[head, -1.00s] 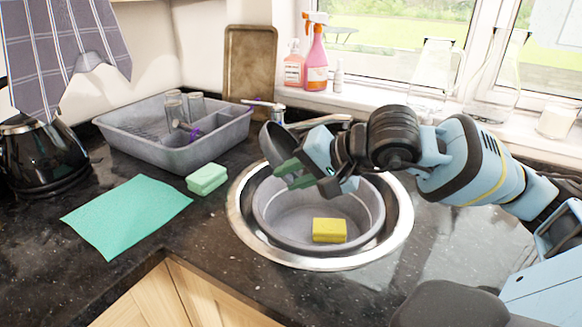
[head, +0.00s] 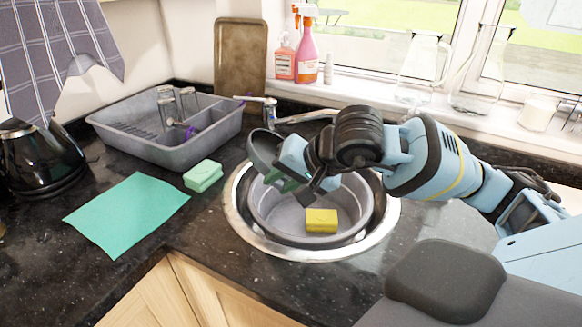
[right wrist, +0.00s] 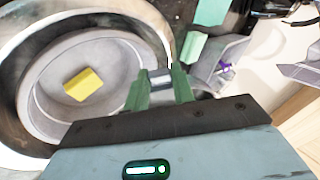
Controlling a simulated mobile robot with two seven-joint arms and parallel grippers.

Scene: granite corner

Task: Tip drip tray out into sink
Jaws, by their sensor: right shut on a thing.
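The drip tray (head: 263,148) shows in the head view as a small dark grey rounded piece, steeply tilted above the back left of the round sink (head: 232,205). My right gripper (head: 280,180) is shut on it with its green fingers. In the right wrist view the gripper (right wrist: 160,82) closes on a grey edge; most of the tray is hidden there. A grey bowl (head: 285,215) sits inside the metal-rimmed sink, and a yellow sponge (head: 321,220) lies on its floor. I cannot see any liquid. My left gripper is not in view.
A tap (head: 300,117) stands behind the sink. A grey dish rack (head: 150,150) with glasses, a green sponge (head: 203,176) and a green cloth (head: 125,213) lie left. A kettle (head: 45,160) is far left. Bottles and jugs line the windowsill.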

